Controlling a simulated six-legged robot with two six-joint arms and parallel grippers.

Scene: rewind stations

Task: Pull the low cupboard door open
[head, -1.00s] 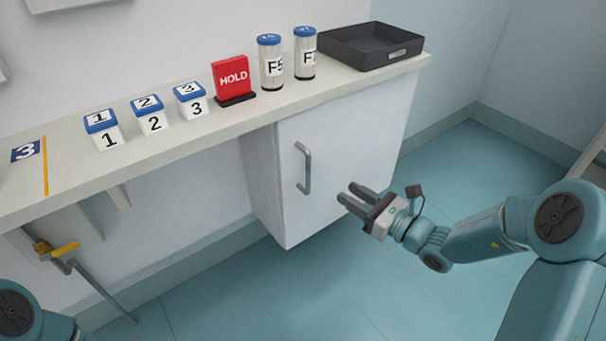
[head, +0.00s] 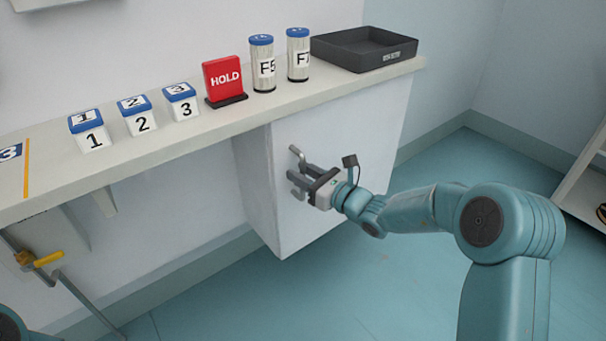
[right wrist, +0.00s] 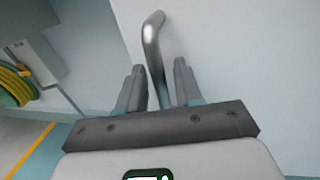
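The low cupboard door (head: 350,150) is a white panel under the counter, and it looks shut. Its grey bar handle (head: 295,152) stands upright near the door's left edge. My right gripper (head: 298,180) is at the handle, hiding its lower part in the head view. In the right wrist view the handle (right wrist: 152,50) runs down between the two fingers of the right gripper (right wrist: 160,85). The fingers are open, with a gap visible on the right side of the bar. My left gripper is out of view.
The counter (head: 225,130) above holds numbered blocks (head: 140,117), a red HOLD sign (head: 224,80), two labelled jars (head: 263,65) and a black tray (head: 365,50). A yellow-handled crank (head: 40,258) is at the left. The floor before the door is clear.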

